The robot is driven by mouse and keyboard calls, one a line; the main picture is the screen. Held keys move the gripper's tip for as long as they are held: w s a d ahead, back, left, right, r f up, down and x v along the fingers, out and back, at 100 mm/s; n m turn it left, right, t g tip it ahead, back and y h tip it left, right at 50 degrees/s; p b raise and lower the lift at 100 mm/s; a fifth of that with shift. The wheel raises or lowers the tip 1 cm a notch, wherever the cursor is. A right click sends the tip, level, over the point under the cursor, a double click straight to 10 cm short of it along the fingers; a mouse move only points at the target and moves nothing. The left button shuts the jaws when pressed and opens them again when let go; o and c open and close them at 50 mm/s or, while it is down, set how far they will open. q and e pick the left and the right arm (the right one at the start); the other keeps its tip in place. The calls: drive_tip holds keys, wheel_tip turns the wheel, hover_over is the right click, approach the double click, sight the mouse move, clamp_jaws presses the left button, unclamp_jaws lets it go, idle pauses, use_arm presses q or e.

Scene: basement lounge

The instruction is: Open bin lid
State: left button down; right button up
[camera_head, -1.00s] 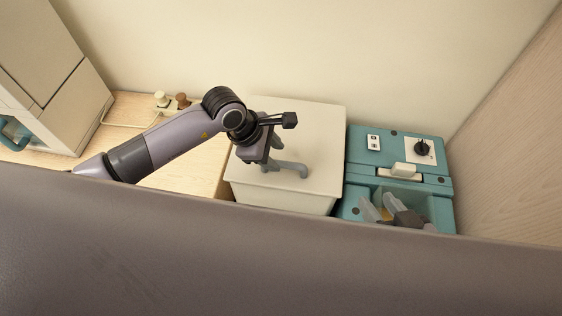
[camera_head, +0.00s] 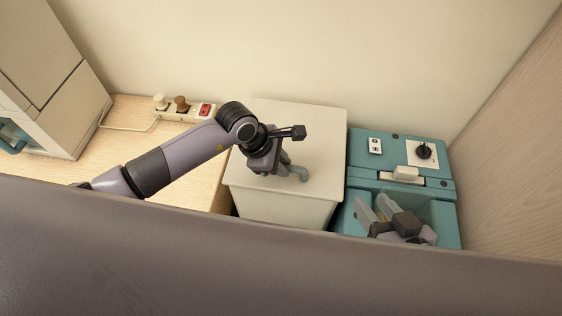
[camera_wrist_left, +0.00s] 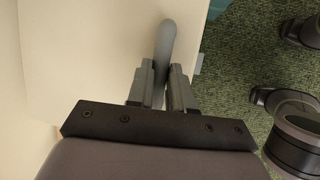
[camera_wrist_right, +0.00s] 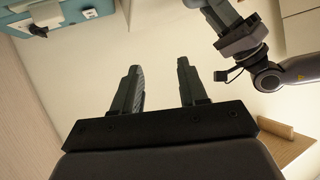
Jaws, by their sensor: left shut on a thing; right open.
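The bin (camera_head: 285,205) is a cream box with a flat cream lid (camera_head: 315,130), which lies level on top. A grey curved handle (camera_head: 298,173) stands on the lid. My left gripper (camera_head: 281,166) is over the lid and shut on the handle. In the left wrist view its fingers (camera_wrist_left: 160,85) close on either side of the handle (camera_wrist_left: 167,42). My right gripper (camera_head: 374,207) is low in front of the teal unit, right of the bin. In the right wrist view its fingers (camera_wrist_right: 160,82) are apart with nothing between them.
The teal unit (camera_head: 440,180) with a dark knob stands close to the bin's right side. A wooden counter (camera_head: 125,160) with a power strip (camera_head: 190,108) lies left. Walls close the back and right. A grey-brown surface crosses the foreground. Green carpet (camera_wrist_left: 240,60) shows below.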

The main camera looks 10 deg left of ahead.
use_arm(q)
drive_tip(key=shift+w+r, duration=0.2)
drive_tip(key=shift+r, duration=0.3)
drive_tip(key=w+r+g, duration=0.2)
drive_tip(key=w+r, duration=0.6)
drive_tip(key=r, duration=0.4)
drive_tip(key=shift+w+r+n+g+b, duration=0.3)
drive_tip(key=shift+w+r+b, duration=0.05)
drive_tip(key=shift+b, duration=0.05)
use_arm(e)
drive_tip(key=shift+w+a+r, duration=0.1)
drive_tip(key=shift+a, duration=0.2)
use_arm(q)
drive_tip(key=shift+a, duration=0.1)
drive_tip(key=c, duration=1.4)
unclamp_jaws()
drive_tip(key=o, duration=0.4)
drive_tip(key=shift+w+f, duration=0.1)
drive_tip(key=shift+f, duration=0.1)
drive_tip(key=shift+r, duration=0.3)
use_arm(e)
drive_tip(key=shift+d, duration=0.15)
